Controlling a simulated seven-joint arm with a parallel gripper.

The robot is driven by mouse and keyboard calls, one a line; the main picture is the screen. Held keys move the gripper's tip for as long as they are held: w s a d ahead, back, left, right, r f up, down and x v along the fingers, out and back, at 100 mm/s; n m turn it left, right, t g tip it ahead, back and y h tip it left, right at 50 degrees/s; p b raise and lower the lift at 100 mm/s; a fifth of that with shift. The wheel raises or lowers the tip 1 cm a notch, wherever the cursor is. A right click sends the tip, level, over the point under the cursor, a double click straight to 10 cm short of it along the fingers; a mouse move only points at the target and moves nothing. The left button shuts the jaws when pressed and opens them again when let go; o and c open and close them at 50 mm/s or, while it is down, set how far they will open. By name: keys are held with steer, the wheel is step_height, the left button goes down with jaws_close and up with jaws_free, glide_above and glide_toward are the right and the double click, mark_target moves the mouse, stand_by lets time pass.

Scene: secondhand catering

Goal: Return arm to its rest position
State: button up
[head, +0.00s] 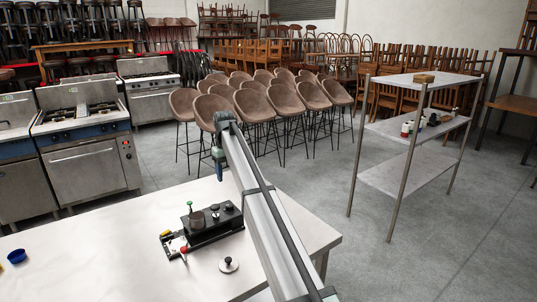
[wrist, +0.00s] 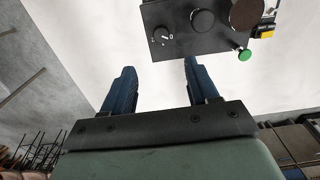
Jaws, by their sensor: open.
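My gripper (wrist: 158,82) shows in the wrist view with its two blue fingers apart and nothing between them. In the head view my gripper (head: 219,172) hangs above the far side of the white table, above and behind the black device, apart from it. The black device (head: 222,226) stands on the table with a cup-like dark container and a green knob on it. In the wrist view the device (wrist: 180,40) lies beyond the fingertips, with a dial, a black knob and a green button (wrist: 245,54).
The white table (head: 110,250) also bears a blue bowl (head: 17,256) at left and a round metal piece with a black knob (head: 228,264). Brown stools (head: 262,100) stand behind. A steel shelf (head: 400,175) stands at right, cookers (head: 85,150) at left. Open floor lies between.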

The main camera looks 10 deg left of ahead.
steer(key=w+d+f+m+t+h, duration=0.1)
steer(key=w+d+f+m, duration=0.35)
steer(key=d, duration=1.05)
steer(key=w+d+f+m+t+h, duration=0.15)
steer(key=d+f, duration=0.55)
steer(key=d, duration=0.9)
steer(key=w+d+f+m+t+h, duration=0.15)
steer(key=d+f, duration=0.45)
steer(key=d, duration=0.9)
steer(key=s+d+f+m, duration=0.2)
steer(key=s+d+f, duration=0.1)
steer(key=d+f, duration=0.3)
steer(key=s+f+g+y, duration=0.2)
steer(key=s+f+g, duration=0.3)
steer(key=s+f, duration=2.55)
steer(key=s+a+f+g+y, duration=0.1)
steer(key=s+f+g, duration=0.2)
steer(key=s, duration=1.5)
steer(key=s+a+f+g+y, duration=0.1)
steer(key=s+f, duration=0.3)
steer(key=s, duration=1.5)
steer(key=shift+s+a+g, duration=0.2)
steer(key=shift+a+g, duration=0.2)
steer(key=shift+g, duration=0.5)
